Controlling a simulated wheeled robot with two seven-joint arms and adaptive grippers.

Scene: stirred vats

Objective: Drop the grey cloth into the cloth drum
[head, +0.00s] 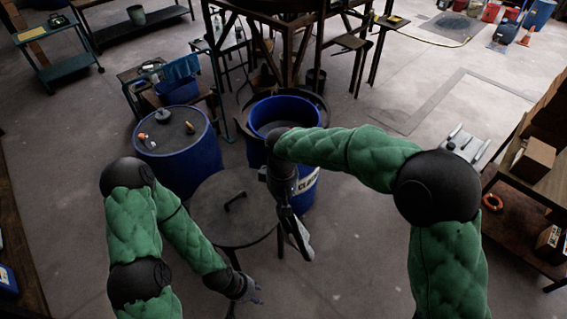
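The cloth drum (257,155) is a blue open-topped barrel with a white label reading "CLOTH", partly covered by my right forearm. My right gripper (300,238) points down in front of the drum, outside its rim and towards me. A pale grey strip shows at its tip; I cannot tell whether this is cloth or a finger. My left gripper (255,292) is low, in front of the round dark table and apart from the drum. Its fingers are small and dim, and I see nothing clearly in them. I cannot make out the grey cloth for sure.
A round dark table (212,212) with a black handle-like piece stands left of the drum. A closed blue barrel (180,157) with small items on its lid is further left. A dark steel frame (292,50) stands behind. Wooden shelves (530,190) are at the right.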

